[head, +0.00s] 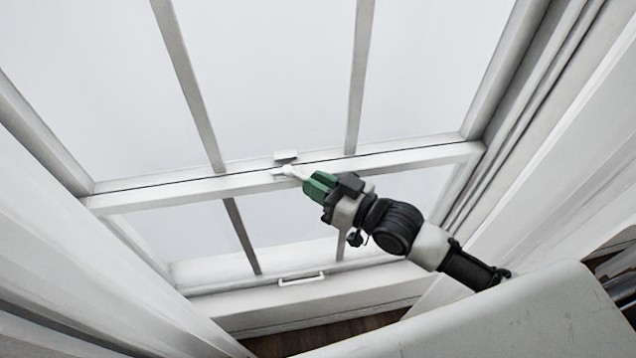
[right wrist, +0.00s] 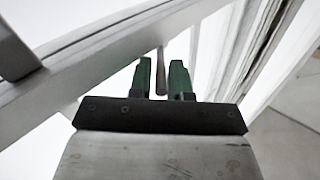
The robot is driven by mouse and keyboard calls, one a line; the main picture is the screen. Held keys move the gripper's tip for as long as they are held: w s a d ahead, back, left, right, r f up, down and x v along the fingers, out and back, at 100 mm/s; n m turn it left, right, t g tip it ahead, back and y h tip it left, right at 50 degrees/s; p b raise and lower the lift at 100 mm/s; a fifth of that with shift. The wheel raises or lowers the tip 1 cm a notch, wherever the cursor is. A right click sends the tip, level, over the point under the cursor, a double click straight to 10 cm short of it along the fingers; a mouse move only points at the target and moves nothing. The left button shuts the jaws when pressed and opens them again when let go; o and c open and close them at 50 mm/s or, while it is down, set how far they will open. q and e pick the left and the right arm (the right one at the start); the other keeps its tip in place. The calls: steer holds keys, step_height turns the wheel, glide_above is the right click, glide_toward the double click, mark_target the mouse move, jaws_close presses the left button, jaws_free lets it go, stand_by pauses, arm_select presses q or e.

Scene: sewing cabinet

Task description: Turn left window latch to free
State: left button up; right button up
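The white window latch (head: 288,170) sits on the meeting rail in the middle of the window. Its lever points right, toward my right gripper. My right gripper (head: 308,180), with green fingers, is at the lever's end. In the right wrist view, the thin lever (right wrist: 161,80) stands between the two fingers of the right gripper (right wrist: 162,78). A small gap shows on the lever's left side; it is close to the right finger, and I cannot tell if they touch. The fingers are apart. My left gripper is not in view.
A small white catch piece (head: 285,155) is on the upper side of the rail (head: 400,158), just above the latch. A white pull handle (head: 301,279) is on the bottom of the lower sash. White curtains or panels (head: 90,270) flank the window.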

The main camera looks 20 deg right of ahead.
steer(key=shift+o, duration=1.4)
